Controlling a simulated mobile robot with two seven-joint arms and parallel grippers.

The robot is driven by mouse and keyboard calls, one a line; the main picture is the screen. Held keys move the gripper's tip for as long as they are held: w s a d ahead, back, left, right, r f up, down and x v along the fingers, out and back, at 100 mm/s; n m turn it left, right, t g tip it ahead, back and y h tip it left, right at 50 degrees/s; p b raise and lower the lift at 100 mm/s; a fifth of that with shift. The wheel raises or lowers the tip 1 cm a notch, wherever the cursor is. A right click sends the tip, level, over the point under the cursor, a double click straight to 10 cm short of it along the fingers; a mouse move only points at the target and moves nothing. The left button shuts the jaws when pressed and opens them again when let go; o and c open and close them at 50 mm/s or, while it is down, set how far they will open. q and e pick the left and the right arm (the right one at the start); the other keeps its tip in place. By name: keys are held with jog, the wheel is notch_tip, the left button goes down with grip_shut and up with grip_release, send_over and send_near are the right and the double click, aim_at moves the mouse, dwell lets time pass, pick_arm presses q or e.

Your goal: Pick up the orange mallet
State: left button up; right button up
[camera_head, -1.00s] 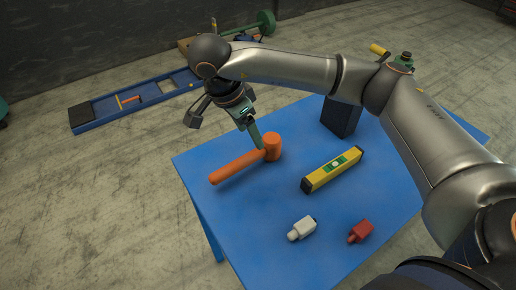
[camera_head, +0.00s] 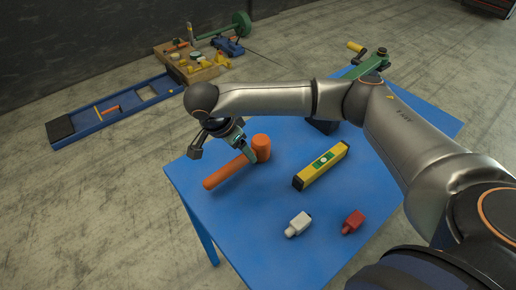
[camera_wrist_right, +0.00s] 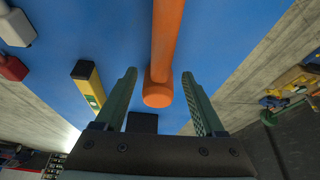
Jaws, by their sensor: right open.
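The orange mallet (camera_head: 228,170) lies on the blue table (camera_head: 225,225), its handle pointing to the front left in the head view. My right gripper (camera_head: 251,156) is over the mallet, close to its head. In the right wrist view, the open fingers of the gripper (camera_wrist_right: 159,74) stand on either side of the mallet (camera_wrist_right: 165,45), with a gap at each side. Whether the fingers reach down around it, I cannot tell. My left gripper is not in view.
A yellow level (camera_head: 322,165), a white part (camera_head: 298,225), a red part (camera_head: 353,222) and a dark block (camera_head: 320,126) are on the table. A blue tray (camera_head: 115,113) and a wooden board with small parts (camera_head: 205,73) lie on the floor behind.

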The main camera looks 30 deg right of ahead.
jog(key=x, duration=0.4)
jog(key=shift+f+p, duration=0.1)
jog(key=shift+p, duration=0.2)
jog(key=shift+c, duration=0.3)
grip_shut()
jog(key=shift+w, duration=0.1)
dwell(0.7)
